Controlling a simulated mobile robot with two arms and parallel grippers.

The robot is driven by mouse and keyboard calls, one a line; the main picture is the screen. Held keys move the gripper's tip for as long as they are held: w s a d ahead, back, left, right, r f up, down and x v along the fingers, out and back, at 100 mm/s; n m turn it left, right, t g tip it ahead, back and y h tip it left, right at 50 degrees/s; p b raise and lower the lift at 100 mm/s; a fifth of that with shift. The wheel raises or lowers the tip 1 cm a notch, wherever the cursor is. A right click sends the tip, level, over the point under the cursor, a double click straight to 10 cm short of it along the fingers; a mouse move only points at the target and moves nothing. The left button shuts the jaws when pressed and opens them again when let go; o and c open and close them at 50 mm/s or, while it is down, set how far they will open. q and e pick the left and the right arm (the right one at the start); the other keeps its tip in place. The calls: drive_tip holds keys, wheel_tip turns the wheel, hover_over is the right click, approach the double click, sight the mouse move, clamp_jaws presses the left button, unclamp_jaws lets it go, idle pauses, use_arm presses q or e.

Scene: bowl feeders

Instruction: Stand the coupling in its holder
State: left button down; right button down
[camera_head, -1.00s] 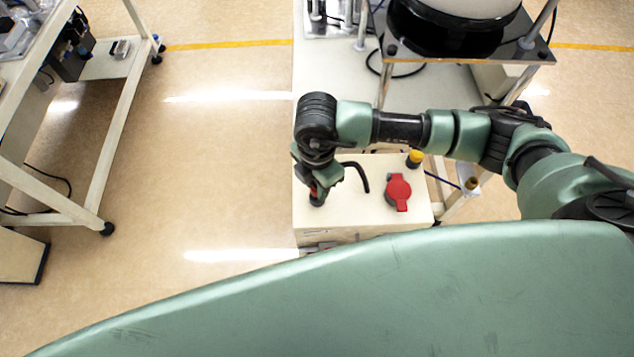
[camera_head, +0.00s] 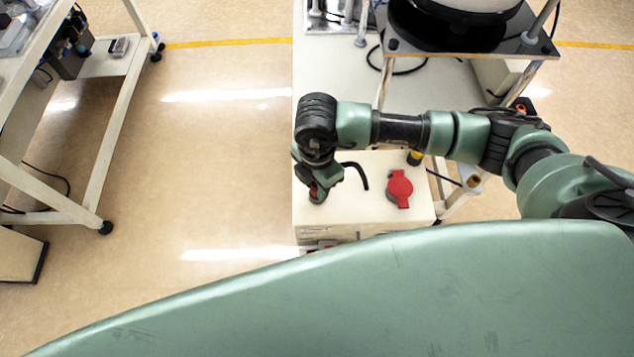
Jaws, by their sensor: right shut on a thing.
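My right gripper (camera_head: 319,190) points down over the left part of a cream bench top (camera_head: 345,215). It is shut on a small part with red and dark areas, which I take to be the coupling; the wrist and fingers hide most of it. I cannot tell whether its lower end touches the bench top or stands in something, and I cannot make out a holder for sure. My left gripper is not in view.
To the right of the gripper lie a black bent hook (camera_head: 358,174), a red round piece with tabs (camera_head: 400,188) and a yellow-topped dark cylinder (camera_head: 415,157). A large black-based bowl feeder (camera_head: 450,35) stands behind. A white-framed cart (camera_head: 112,130) stands at far left, with open floor between.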

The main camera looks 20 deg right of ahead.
drive_tip(key=c, duration=1)
unclamp_jaws()
drive_tip(key=shift+c, duration=0.2)
drive_tip(key=shift+o, duration=1)
drive_tip(key=shift+r, duration=0.1)
drive_tip(key=shift+r+p, duration=2.7)
drive_tip(key=shift+r, duration=0.8)
